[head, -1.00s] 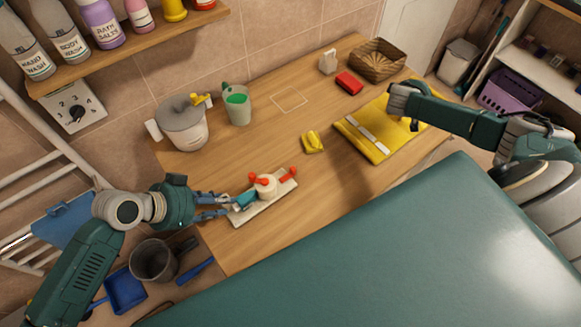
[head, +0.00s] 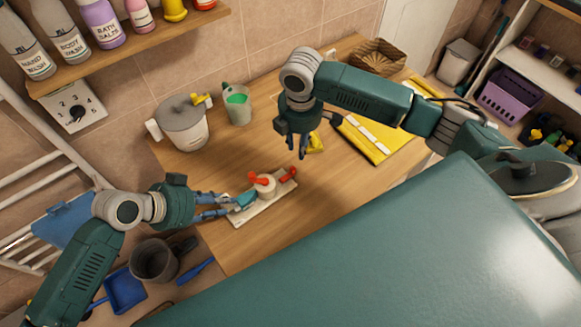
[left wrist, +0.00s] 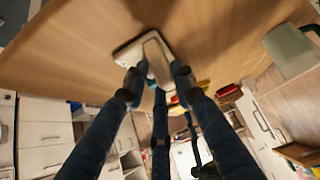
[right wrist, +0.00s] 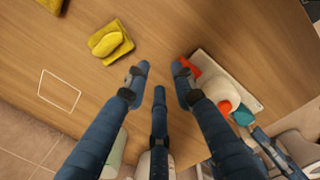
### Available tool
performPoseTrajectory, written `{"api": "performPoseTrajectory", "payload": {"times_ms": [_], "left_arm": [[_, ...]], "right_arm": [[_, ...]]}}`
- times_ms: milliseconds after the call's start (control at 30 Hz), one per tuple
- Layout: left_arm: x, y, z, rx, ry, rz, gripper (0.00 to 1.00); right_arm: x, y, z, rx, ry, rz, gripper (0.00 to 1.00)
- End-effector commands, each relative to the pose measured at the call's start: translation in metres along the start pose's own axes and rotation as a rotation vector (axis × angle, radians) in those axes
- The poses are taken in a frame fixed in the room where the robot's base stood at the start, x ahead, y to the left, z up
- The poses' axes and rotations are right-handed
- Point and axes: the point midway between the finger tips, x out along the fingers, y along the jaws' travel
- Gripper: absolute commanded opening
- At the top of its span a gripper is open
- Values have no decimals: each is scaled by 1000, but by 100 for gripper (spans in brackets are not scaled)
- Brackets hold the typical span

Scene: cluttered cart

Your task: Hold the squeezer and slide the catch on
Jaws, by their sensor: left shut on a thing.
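The squeezer (head: 264,188), a cream cylinder with a red part on top and a teal end, lies on a pale board (head: 250,214) near the front of the counter. A separate-looking red piece (head: 288,174) sits at the board's right end; I cannot tell whether it is the catch. My left gripper (head: 228,205) is shut on the squeezer's teal end; the squeezer also shows between its fingers in the left wrist view (left wrist: 156,58). My right gripper (head: 303,152) points down above the counter, beyond the squeezer. It is open and empty in the right wrist view (right wrist: 160,70).
A folded yellow cloth (head: 316,143) lies close behind my right gripper. A yellow mat (head: 372,148) lies to its right. A grey pot (head: 184,125) and a jug (head: 237,108) stand at the back left. Bare wood lies between the pot and the squeezer.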

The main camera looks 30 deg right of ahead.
Motion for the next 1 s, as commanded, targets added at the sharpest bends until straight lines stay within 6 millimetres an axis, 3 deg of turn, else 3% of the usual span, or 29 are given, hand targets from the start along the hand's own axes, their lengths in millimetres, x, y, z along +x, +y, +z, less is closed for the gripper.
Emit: {"api": "performPoseTrajectory", "payload": {"times_ms": [100, 267, 700, 1000], "left_arm": [[0, 0, 1, -1, -2, 0, 0], [0, 0, 1, -1, -2, 0, 0], [0, 0, 1, -1, -2, 1, 0], [0, 0, 1, -1, -2, 1, 0]], "right_arm": [[-8, -16, -17, -112, 23, -42, 25], [-8, -24, -24, -167, 34, -65, 25], [43, -27, -25, -165, 33, -65, 25], [59, -28, -25, -166, 33, -64, 25]]}}
